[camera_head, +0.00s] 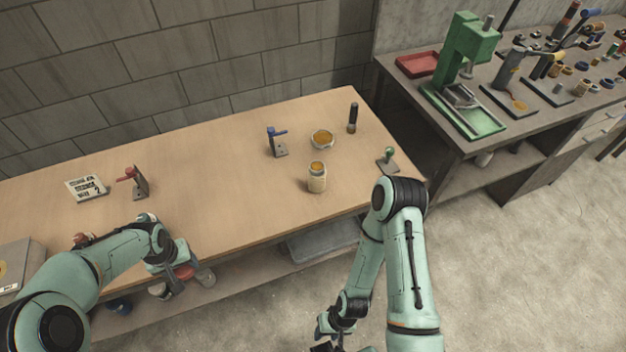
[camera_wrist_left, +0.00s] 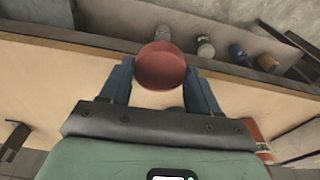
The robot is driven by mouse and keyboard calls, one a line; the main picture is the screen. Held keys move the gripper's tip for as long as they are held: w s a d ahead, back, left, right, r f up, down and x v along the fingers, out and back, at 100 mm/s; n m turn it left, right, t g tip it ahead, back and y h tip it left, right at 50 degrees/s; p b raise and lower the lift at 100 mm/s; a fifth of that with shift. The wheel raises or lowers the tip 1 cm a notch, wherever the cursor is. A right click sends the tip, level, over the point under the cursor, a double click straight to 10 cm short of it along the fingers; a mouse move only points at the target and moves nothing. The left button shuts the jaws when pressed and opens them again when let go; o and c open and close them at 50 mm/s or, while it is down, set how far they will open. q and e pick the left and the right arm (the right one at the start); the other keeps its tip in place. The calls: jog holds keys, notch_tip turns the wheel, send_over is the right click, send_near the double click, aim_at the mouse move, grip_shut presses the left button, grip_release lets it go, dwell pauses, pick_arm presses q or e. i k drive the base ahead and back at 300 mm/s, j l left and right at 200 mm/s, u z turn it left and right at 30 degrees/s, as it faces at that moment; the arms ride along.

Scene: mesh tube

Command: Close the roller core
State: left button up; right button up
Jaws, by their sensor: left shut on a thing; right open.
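My left gripper (camera_head: 190,280) is off the front edge of the wooden table. It is shut on a round dark-red piece (camera_wrist_left: 161,66), seen between its two fingers in the left wrist view; the piece could be a cap or end. A pale cylinder (camera_head: 316,184) with an amber top stands upright on the table, right of centre. I cannot tell for certain which object is the roller core. My right gripper (camera_head: 331,334) is open, low in front of the table, and partly cut off by the bottom edge of the head view.
On the table are a blue-handled fixture (camera_head: 276,143), an amber-filled bowl (camera_head: 322,138), a dark upright tool (camera_head: 353,118), a green-knobbed fixture (camera_head: 388,160), a red-handled fixture (camera_head: 137,182) and a sign (camera_head: 87,188). A lower shelf holds a grey tray (camera_head: 318,240). The table's middle is clear.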

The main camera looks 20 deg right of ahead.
aim_at(317, 170)
jog(key=l+u, duration=0.15)
jog(key=l, duration=0.25)
jog(key=k+l+u, duration=0.1)
jog(key=l, duration=0.3)
jog(key=k+l+u, duration=0.15)
jog(key=l, duration=0.25)
jog(key=l+u, duration=0.1)
jog(key=l, duration=0.3)
jog(key=k, duration=0.05)
